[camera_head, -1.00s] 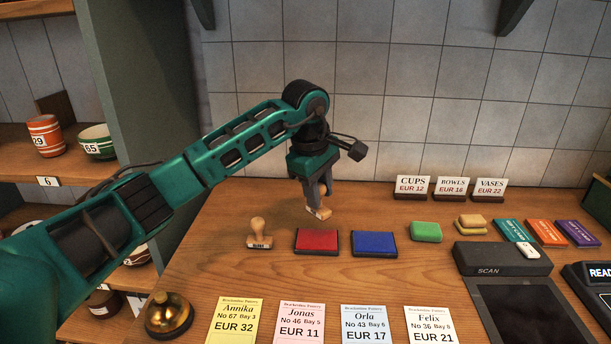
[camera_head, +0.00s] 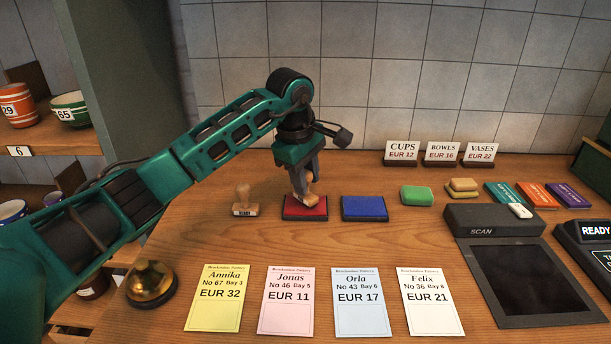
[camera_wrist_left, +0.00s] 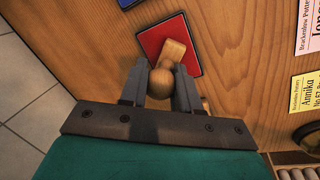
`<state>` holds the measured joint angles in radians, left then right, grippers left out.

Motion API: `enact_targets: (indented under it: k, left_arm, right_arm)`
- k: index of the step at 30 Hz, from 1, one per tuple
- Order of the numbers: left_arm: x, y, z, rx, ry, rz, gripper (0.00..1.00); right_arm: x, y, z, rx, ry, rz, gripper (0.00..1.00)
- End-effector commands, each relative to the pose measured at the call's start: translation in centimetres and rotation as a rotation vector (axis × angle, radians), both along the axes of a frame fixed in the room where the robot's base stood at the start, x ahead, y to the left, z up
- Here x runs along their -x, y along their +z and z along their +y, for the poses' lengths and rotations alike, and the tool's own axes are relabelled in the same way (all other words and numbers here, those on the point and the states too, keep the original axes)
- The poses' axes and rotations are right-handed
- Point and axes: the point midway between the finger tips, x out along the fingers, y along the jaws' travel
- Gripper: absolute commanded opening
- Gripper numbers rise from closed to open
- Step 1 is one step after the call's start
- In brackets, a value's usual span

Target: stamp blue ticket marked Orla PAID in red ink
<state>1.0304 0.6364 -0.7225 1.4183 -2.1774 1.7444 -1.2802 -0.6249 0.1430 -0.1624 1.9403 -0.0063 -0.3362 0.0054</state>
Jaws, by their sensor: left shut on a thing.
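My left gripper (camera_head: 305,184) is shut on a wooden stamp (camera_head: 308,199) and holds it over the red ink pad (camera_head: 291,212). In the left wrist view the stamp's round knob (camera_wrist_left: 161,83) is between the fingers, with its block over the red pad (camera_wrist_left: 150,40). The stamp is at or very near the pad surface; its face is hidden. The pale blue Orla ticket (camera_head: 361,322) lies flat at the front, between the Jonas and Felix tickets. My right gripper is not in view.
A second wooden stamp (camera_head: 243,202) stands left of the red pad, and a blue ink pad (camera_head: 365,208) is to its right. The Annika (camera_head: 214,318), Jonas (camera_head: 285,321) and Felix (camera_head: 432,320) tickets flank Orla's. A brass bell (camera_head: 151,283) is front left. Bare wood separates pads and tickets.

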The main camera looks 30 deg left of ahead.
Motion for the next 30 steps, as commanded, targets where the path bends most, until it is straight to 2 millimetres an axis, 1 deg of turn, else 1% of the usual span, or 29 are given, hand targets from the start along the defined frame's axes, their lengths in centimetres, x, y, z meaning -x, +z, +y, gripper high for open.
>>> enact_targets:
  k: [12,30]
  left_arm:
    - [-0.01,0.00,0.00,0.000,0.000,-0.001,0.12]
    - [-0.01,-0.73,0.00,0.000,0.000,0.000,0.12]
  right_arm:
    - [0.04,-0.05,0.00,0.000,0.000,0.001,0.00]
    - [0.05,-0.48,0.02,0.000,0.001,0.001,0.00]
